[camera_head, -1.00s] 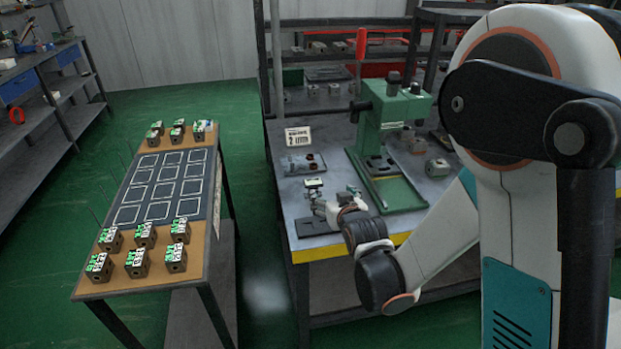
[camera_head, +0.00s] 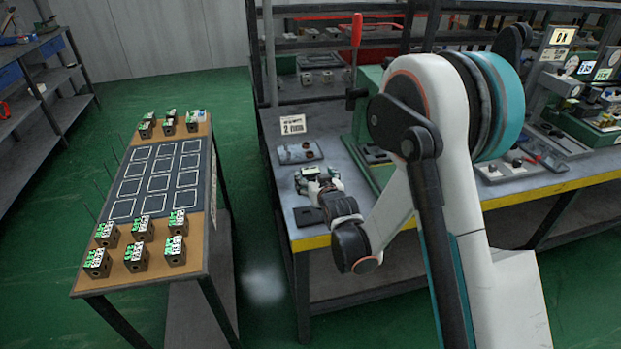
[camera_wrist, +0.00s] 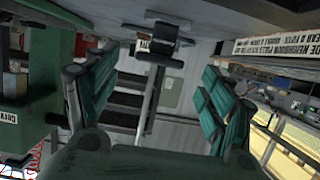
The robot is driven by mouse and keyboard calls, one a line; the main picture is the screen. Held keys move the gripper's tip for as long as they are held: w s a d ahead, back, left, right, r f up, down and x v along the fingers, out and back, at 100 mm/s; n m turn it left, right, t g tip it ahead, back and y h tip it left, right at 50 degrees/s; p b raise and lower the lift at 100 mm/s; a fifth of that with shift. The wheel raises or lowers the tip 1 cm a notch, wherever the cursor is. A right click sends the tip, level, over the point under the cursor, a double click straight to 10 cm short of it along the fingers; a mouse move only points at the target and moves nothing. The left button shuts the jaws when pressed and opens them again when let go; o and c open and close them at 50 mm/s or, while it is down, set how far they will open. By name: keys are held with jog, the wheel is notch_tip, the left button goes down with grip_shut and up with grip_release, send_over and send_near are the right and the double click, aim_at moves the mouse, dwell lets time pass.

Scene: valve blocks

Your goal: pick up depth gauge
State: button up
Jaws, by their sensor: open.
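My gripper (camera_head: 318,178) is low over the front left of the workbench (camera_head: 277,148), above a dark flat plate (camera_head: 308,216). A small pale-topped thing (camera_head: 308,171) shows at its fingers; I cannot tell if it is the depth gauge. In the wrist view my gripper (camera_wrist: 160,80) is open, with teal fingers left and right, apart. A dark crossbar on an upright (camera_wrist: 165,38) shows in the gap; whether it is the gauge or background is unclear. No part is clearly recognisable as the gauge.
A green press (camera_head: 365,110) with a red handle stands right of my gripper, partly behind my arm. A "2 item" sign (camera_head: 293,124) and a small tray (camera_head: 298,152) lie behind it. A side table (camera_head: 200,230) with several labelled blocks stands left across a floor gap.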

aim_at(312, 174)
jog(key=b+x, duration=0.2)
jog(key=x, duration=0.2)
jog(key=shift+w+f, duration=0.2)
jog(key=shift+w+a, duration=0.1)
jog(key=shift+w, duration=0.2)
jog(key=c, duration=1.2)
